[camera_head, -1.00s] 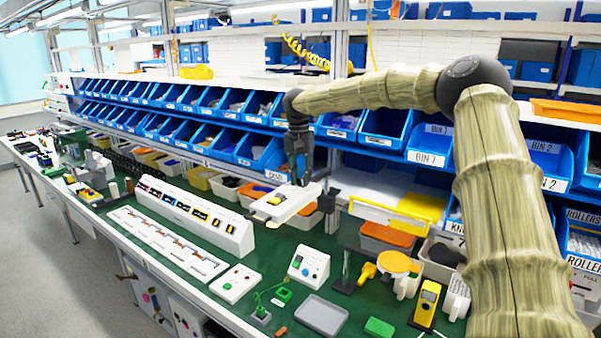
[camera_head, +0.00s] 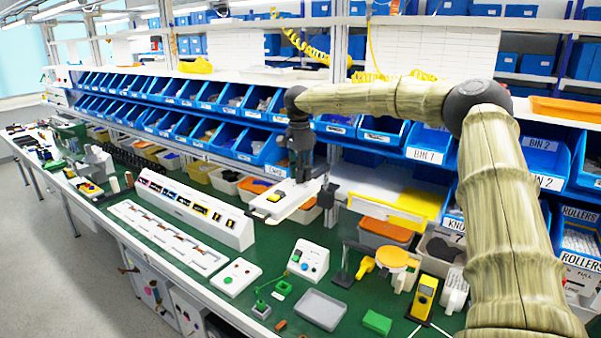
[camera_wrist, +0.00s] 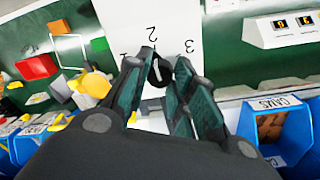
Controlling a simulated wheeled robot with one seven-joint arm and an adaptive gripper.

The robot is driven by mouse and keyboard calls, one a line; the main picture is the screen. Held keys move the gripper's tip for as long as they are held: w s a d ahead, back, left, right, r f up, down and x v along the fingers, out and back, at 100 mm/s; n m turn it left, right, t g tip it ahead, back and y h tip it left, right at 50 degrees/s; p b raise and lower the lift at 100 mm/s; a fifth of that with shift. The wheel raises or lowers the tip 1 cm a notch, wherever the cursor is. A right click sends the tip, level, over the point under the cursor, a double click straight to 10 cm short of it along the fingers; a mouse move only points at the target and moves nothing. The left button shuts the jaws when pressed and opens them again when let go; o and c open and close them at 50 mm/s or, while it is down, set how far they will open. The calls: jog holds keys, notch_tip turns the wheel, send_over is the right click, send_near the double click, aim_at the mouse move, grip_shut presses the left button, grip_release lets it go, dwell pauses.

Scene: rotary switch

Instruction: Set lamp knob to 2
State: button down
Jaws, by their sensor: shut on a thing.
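The lamp knob (camera_wrist: 158,76) is a small dark round knob with a pale mark on a white panel (camera_wrist: 118,22). The numerals 1, 2 and 3 stand around it and look upside down in the wrist view. The pale mark seems to lie on the side towards the 2, but the fingers cover part of the knob. My gripper (camera_wrist: 160,70) has its two fingers closed on either side of the knob. In the head view my gripper (camera_head: 299,180) points down at the white switch box (camera_head: 284,203), and the knob is hidden there.
A long white panel with several switches (camera_head: 195,208) stands left of the box. Blue bins (camera_head: 254,146) line the rack behind. An orange disc on a stand (camera_head: 391,257) and a yellow meter (camera_head: 424,297) stand in front to the right.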

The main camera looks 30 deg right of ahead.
jog(key=shift+f+m, duration=0.3)
jog(key=shift+m, duration=0.2)
jog(key=c, duration=1.4)
grip_release()
jog(key=shift+o, duration=1.1)
jog(key=shift+w, duration=0.1)
jog(key=shift+r, duration=0.1)
jog(key=shift+r, duration=0.2)
notch_tip(320, 180, up, 12)
jog(key=shift+w+f, duration=0.2)
jog(key=shift+w, duration=0.05)
